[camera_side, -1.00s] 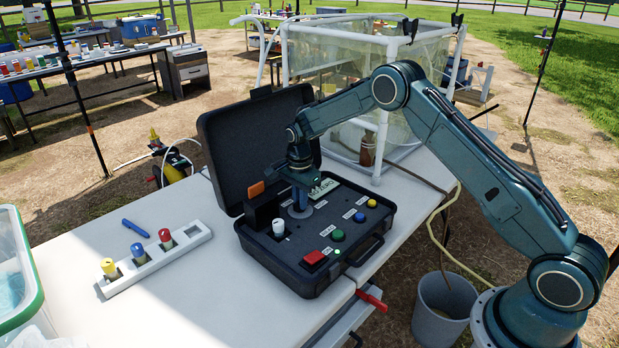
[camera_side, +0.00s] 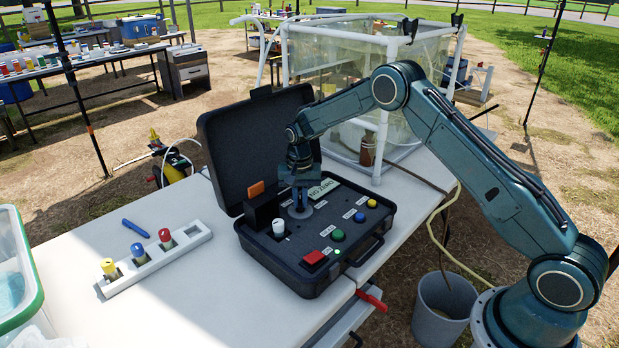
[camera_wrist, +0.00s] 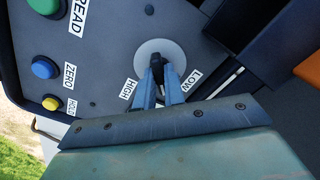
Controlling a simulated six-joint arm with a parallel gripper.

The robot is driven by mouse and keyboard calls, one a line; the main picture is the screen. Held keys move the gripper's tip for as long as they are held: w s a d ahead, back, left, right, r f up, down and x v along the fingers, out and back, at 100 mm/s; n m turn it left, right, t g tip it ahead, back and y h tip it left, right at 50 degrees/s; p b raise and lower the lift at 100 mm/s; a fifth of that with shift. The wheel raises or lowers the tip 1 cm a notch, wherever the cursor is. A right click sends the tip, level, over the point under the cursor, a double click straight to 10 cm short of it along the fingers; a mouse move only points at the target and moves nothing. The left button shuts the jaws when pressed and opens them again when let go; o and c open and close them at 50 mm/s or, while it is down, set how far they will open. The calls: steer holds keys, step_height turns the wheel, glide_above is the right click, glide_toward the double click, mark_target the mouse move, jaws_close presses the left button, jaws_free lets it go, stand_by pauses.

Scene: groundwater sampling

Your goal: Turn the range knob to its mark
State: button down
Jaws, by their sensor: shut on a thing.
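The range knob (camera_wrist: 158,68) is dark and sits on a pale round dial (camera_wrist: 179,53) between the labels HIGH (camera_wrist: 128,89) and LOW (camera_wrist: 196,79) in the wrist view. My gripper (camera_wrist: 158,80) is over the dial with its two blue fingers closed on the knob. The fingers hide much of the knob. In the side view my gripper (camera_side: 299,203) points down into the open black meter case (camera_side: 284,262), and the pale dial (camera_side: 291,212) shows around its fingertips. The knob itself is hidden there.
A white-capped vial (camera_side: 279,227) stands left of the gripper. A white rack (camera_side: 157,260) with capped vials sits further left.

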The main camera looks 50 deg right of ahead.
mark_target(300, 201)
steer(key=n, duration=0.4)
steer(key=shift+n, duration=0.3)
steer(key=n, duration=0.4)
steer(key=shift+n, duration=0.3)
steer(key=c, duration=1.4)
jaws_free()
step_height(300, 201, up, 14)
